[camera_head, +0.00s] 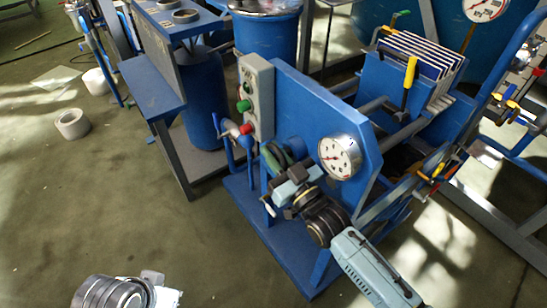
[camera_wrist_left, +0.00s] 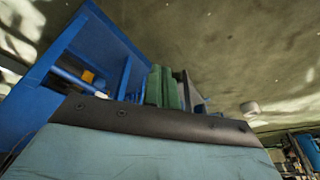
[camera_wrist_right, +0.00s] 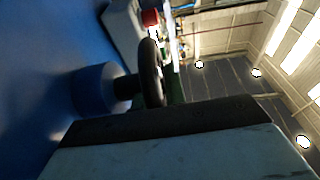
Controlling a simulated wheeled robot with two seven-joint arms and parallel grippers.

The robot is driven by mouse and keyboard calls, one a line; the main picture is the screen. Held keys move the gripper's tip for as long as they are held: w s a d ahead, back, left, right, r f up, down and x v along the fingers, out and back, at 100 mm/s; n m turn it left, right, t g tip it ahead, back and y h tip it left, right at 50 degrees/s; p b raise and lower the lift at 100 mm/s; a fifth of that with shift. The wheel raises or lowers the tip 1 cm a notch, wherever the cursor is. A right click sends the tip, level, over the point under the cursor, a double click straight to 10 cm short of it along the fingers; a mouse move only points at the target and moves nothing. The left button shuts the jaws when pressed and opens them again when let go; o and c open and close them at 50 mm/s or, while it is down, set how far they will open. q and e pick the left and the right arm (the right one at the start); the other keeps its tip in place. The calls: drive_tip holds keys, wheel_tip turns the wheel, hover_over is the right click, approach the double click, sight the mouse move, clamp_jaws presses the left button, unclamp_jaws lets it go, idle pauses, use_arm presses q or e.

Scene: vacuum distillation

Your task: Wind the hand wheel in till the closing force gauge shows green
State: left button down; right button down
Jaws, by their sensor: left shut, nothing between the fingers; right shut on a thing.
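The hand wheel (camera_head: 273,160) is on the near end of the blue press, partly hidden by my right gripper (camera_head: 287,178). In the right wrist view its dark rim (camera_wrist_right: 151,70) stands edge-on beside a blue hub (camera_wrist_right: 98,88). My right gripper is shut on the rim; the contact itself is mostly hidden. The closing force gauge (camera_head: 340,156) is a round white dial with a red needle, just right of this gripper; I cannot make out a green zone. My left gripper (camera_wrist_left: 165,88) is shut and empty, away from the wheel; its wrist shows at the head view's lower left.
A grey control box (camera_head: 257,95) with green and red buttons stands close behind the wheel. Filter plates (camera_head: 425,55) and a yellow-handled lever (camera_head: 410,80) are farther back. A blue bench (camera_head: 152,88) stands left. A white roll (camera_head: 73,124) lies on open floor.

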use_arm(q)
drive_tip(key=shift+s+d+r, duration=0.1)
drive_tip(key=shift+s+r, duration=0.05)
drive_tip(key=shift+r, duration=0.3)
use_arm(e)
drive_tip(key=c, duration=1.4)
unclamp_jaws()
drive_tip(key=shift+c, duration=0.2)
drive_tip(key=shift+s, duration=0.1)
